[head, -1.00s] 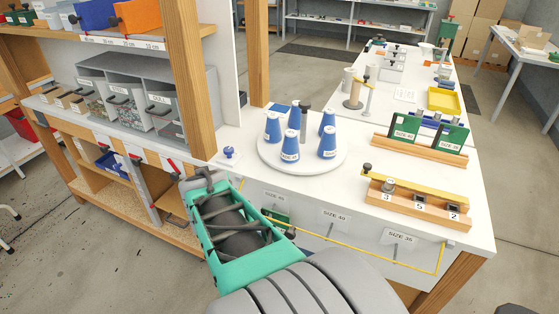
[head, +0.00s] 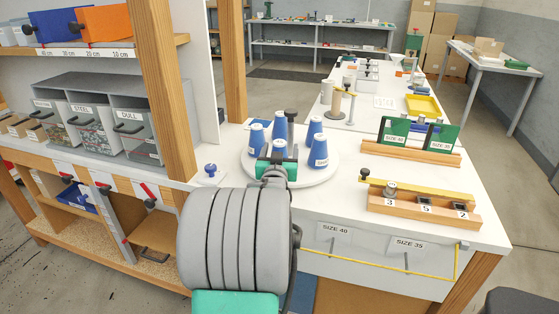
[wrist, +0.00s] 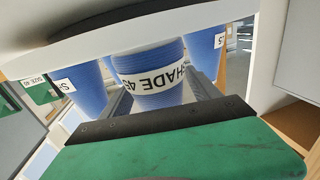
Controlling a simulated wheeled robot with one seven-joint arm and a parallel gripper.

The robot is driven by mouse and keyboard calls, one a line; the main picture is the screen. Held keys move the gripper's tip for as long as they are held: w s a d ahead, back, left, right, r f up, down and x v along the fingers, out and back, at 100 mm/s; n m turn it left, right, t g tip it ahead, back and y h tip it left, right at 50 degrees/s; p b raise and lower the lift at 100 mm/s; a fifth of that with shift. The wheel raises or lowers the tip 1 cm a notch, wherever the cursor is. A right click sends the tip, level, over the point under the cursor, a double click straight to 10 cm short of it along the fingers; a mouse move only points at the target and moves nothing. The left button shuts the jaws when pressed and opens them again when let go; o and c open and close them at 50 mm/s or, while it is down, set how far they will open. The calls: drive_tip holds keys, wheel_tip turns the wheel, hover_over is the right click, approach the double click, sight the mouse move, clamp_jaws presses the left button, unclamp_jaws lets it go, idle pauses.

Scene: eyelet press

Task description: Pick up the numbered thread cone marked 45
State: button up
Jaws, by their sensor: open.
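A blue thread cone (wrist: 150,65) with the label "SHADE 45" fills the middle of the wrist view, where the picture is upside down. My gripper (wrist: 160,95) is open, with a grey finger on each side of this cone; I cannot tell whether they touch it. In the head view my gripper (head: 277,168) is at the front of the white round stand (head: 327,170). The front cone (head: 279,147) shows just behind it, its lower part hidden. Other blue cones stand at left (head: 256,135), back (head: 280,126) and right (head: 316,141).
A wooden block with numbered slots (head: 420,205) and a rack of green cards (head: 410,150) stand to the right. A blue-knobbed item (head: 211,170) is at left. A wooden upright (head: 165,90) stands near it.

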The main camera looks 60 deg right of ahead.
drive_tip(key=shift+d, duration=0.1)
drive_tip(key=shift+c, duration=0.2)
drive_tip(key=c, duration=1.3)
drive_tip(key=shift+r, duration=0.1)
drive_tip(key=shift+c, duration=0.9)
drive_tip(key=shift+r, duration=0.1)
